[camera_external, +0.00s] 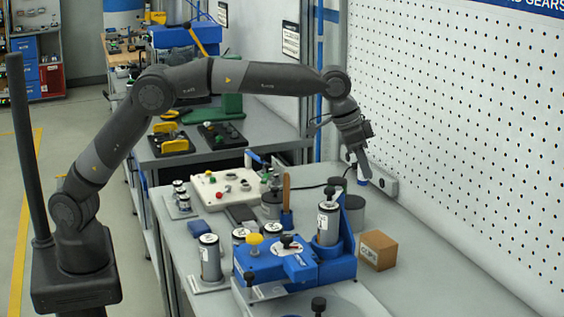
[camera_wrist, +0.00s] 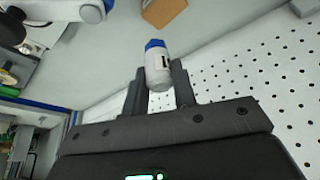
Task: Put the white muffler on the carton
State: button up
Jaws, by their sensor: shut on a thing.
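The white muffler (camera_wrist: 158,70) is a small white cylinder with a blue end and a dark mark on its side. My gripper (camera_wrist: 157,84) is shut on it, one finger on each side, with the blue end pointing away from the palm. In the external view my gripper (camera_external: 357,158) hangs above the back of the bench near the perforated wall, and the blue end of the muffler points down. The carton (camera_external: 377,250) is a small brown box on the bench, below and apart from the muffler. It also shows at the top of the wrist view (camera_wrist: 163,9).
A blue fixture (camera_external: 290,262) holding a labelled cylinder stands left of the carton. Grey cylinders (camera_external: 350,212) stand behind the carton, near a wall socket (camera_external: 385,187). A cream control box (camera_external: 224,188) lies farther left. The bench right of the carton is clear up to the perforated wall (camera_external: 460,130).

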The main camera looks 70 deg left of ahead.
jog(key=s+d+m+h, duration=0.1)
jog(key=s+d+m, duration=0.25)
jog(key=d, duration=0.45)
send_near(388, 240)
jog(key=shift+w+d+r+n, duration=0.2)
jog(key=shift+w+d+n, duration=0.3)
jog(key=shift+w, duration=0.25)
jog(key=shift+f, duration=1.95)
jog(key=shift+f, duration=0.1)
jog(key=o, duration=1)
